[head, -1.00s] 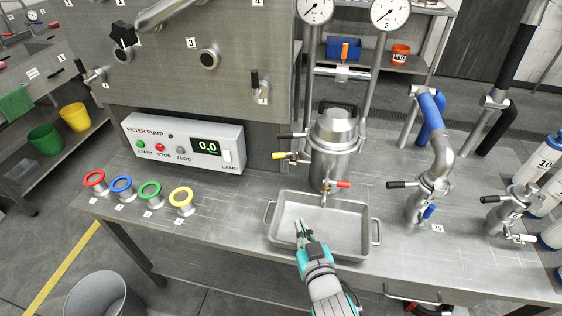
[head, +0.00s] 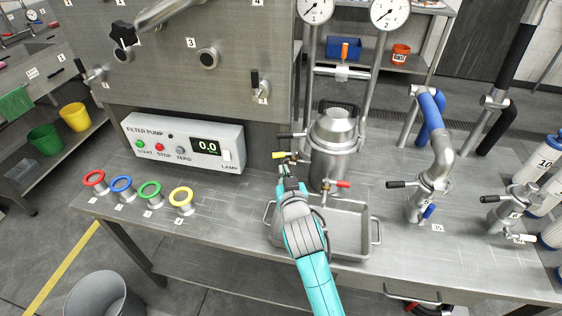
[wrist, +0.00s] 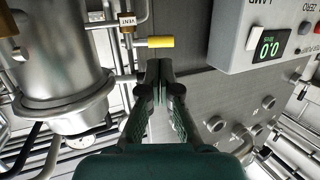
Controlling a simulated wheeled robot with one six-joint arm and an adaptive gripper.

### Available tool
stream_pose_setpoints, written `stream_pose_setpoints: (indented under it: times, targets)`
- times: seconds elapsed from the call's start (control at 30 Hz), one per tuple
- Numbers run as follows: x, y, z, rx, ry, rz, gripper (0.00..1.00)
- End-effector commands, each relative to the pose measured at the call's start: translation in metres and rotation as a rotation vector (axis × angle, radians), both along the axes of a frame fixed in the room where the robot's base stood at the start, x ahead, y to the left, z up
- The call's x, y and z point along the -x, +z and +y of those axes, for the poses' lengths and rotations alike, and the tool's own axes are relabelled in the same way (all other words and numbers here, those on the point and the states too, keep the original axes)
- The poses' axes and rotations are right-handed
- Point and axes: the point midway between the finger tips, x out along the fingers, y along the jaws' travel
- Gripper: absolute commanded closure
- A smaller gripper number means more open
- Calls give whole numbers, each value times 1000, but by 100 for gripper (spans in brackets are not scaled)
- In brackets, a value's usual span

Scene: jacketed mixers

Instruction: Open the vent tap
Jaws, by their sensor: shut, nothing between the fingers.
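The vent tap shows in the wrist view as a yellow lever (wrist: 160,41) on a thin pipe, beside a brass tag marked VENT (wrist: 127,20). The lever lies level, pointing right in that view. In the head view the yellow lever (head: 279,155) sticks out to the left of the steel vessel (head: 334,140). My gripper (head: 288,168) is just in front of and below the lever in the head view. In the wrist view its fingers (wrist: 159,66) are closed together and empty, with their tips close to the lever. I cannot tell whether they touch it.
A steel tray (head: 352,243) lies under my arm, below a red-handled tap (head: 337,184). The filter pump box (head: 184,143) stands to the left, reading 0.0. A black-handled tap (head: 291,135) sits just above the yellow lever. Coloured rings (head: 150,189) stand on the bench at left.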

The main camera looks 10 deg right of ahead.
Motion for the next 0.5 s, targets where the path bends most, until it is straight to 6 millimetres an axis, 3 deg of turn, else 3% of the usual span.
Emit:
stream_pose_setpoints:
  times: [0.2,0.5]
  targets:
    - [-36,-7,-3,1,-2,0,100]
    - [-57,-11,-5,1,-1,0,100]
